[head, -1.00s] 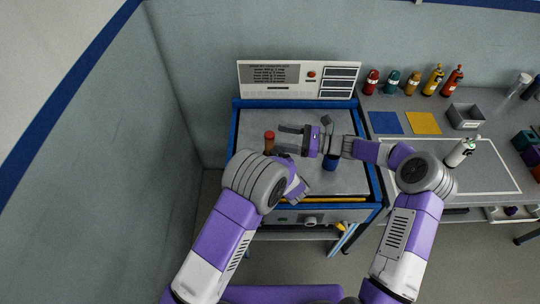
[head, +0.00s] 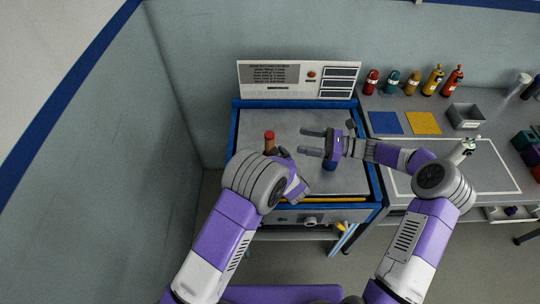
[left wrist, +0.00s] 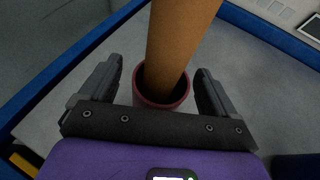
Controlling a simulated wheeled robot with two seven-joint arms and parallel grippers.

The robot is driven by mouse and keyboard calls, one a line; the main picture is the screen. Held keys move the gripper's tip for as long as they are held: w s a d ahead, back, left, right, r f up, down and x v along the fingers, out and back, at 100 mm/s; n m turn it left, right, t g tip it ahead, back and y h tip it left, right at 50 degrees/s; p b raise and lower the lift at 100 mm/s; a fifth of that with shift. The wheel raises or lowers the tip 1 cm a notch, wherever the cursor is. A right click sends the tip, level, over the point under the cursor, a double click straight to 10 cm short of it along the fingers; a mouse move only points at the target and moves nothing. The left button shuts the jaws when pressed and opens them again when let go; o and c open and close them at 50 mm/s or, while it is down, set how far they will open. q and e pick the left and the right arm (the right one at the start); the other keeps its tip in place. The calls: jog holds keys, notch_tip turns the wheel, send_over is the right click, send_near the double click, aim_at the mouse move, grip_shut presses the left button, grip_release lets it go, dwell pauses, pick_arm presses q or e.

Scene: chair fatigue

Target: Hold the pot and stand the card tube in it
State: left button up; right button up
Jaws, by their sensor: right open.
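The brown card tube (left wrist: 176,40) stands in the pot, leaning slightly. In the head view the tube (head: 269,146) shows with a red upper end, and the pot is hidden behind my left arm. My right gripper (head: 312,142) is open and empty, to the right of the tube and apart from it, fingers pointing left.
A blue cup-like object (head: 330,165) is partly hidden under my right gripper. The grey bench top (head: 300,119) has a blue rim and a control panel (head: 299,80) behind. On the right table are several bottles (head: 433,80), blue and yellow mats (head: 423,123) and a grey box (head: 465,116).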

pick_arm(q)
jog(key=v, duration=1.2)
